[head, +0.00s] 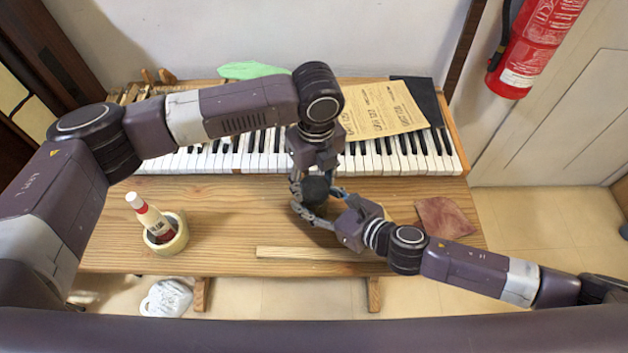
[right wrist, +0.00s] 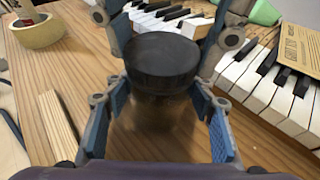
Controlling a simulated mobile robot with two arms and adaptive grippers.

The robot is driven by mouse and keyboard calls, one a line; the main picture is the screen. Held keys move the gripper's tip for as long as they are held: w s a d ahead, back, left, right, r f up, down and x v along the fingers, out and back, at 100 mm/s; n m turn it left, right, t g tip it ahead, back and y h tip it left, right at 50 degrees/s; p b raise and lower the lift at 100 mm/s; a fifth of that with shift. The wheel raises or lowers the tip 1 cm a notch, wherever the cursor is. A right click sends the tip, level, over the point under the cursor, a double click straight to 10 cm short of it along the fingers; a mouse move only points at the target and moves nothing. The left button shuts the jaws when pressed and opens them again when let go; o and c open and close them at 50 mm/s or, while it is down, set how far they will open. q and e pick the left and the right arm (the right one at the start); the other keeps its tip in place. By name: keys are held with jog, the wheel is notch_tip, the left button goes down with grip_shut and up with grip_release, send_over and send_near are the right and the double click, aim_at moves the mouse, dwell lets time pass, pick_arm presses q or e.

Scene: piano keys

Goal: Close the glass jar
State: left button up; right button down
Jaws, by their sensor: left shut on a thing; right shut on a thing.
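The glass jar (right wrist: 150,112) stands in the middle of the right wrist view, see-through and brownish. Its black round lid (right wrist: 160,62) is directly above the jar body; I cannot tell whether it is seated on the rim. In the head view the dark lid (head: 315,188) shows between my grippers, and the jar is mostly hidden. My left gripper (head: 313,195) reaches down from above, with its fingers on both sides of the lid, shut on it. My right gripper (right wrist: 160,108) comes from the right side, with its blue-padded fingers around the jar body, shut on it.
A piano keyboard (head: 400,158) lies behind the jar on the wooden table (head: 235,205). A tape roll (head: 165,243) with a bottle (head: 150,218) in it stands at left. A wooden strip (head: 310,254) lies in front, and a brown leather piece (head: 443,217) at right.

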pick_arm(q)
jog(key=m, duration=1.5)
jog(key=shift+m+h, duration=0.3)
jog(key=m, duration=0.2)
jog(key=shift+w+r+m, duration=0.1)
jog(key=shift+m, duration=0.9)
jog(key=o, duration=0.8)
